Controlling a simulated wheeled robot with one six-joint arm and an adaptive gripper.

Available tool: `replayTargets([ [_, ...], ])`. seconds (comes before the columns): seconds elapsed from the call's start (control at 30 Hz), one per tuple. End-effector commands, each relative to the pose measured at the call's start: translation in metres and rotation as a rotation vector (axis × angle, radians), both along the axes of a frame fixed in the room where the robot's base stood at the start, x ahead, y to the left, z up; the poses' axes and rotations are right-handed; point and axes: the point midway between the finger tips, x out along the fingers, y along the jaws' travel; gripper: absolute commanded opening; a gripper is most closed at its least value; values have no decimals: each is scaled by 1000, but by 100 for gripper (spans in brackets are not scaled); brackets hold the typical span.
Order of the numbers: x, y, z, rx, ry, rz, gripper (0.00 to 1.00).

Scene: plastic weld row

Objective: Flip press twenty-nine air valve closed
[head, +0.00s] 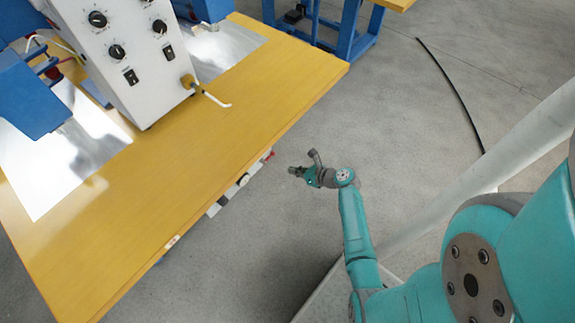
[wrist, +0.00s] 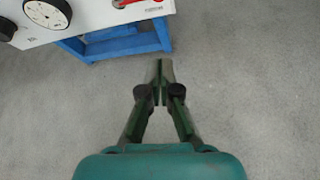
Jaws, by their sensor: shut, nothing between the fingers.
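A red lever-like part (wrist: 128,3), which looks like the air valve's handle, sits on a white panel at the top edge of the wrist view and is partly cut off. Its red end (head: 268,155) also shows small under the table edge in the head view. My gripper (head: 292,171) is to the right of it, clear of the table. In the wrist view the fingers (wrist: 160,70) are together and empty, over bare floor and apart from the panel. No number for the press is readable.
A white gauge (wrist: 45,12) and a black knob (wrist: 7,28) are on the panel, left of the red part. A yellow table (head: 190,165) with a grey control box (head: 125,60) stands at left. A black cable (head: 450,85) lies on the open grey floor.

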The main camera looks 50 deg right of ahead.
Motion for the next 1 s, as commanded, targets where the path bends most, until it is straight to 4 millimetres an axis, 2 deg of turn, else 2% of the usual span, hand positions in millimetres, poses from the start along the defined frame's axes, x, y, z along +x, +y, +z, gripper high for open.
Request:
replayTargets([
  [0.3,45,7,-25,1,0,3,0],
  [0.63,78,12,-44,0,1,1,0],
  [1.0,83,5,-12,-2,-1,0,0],
])
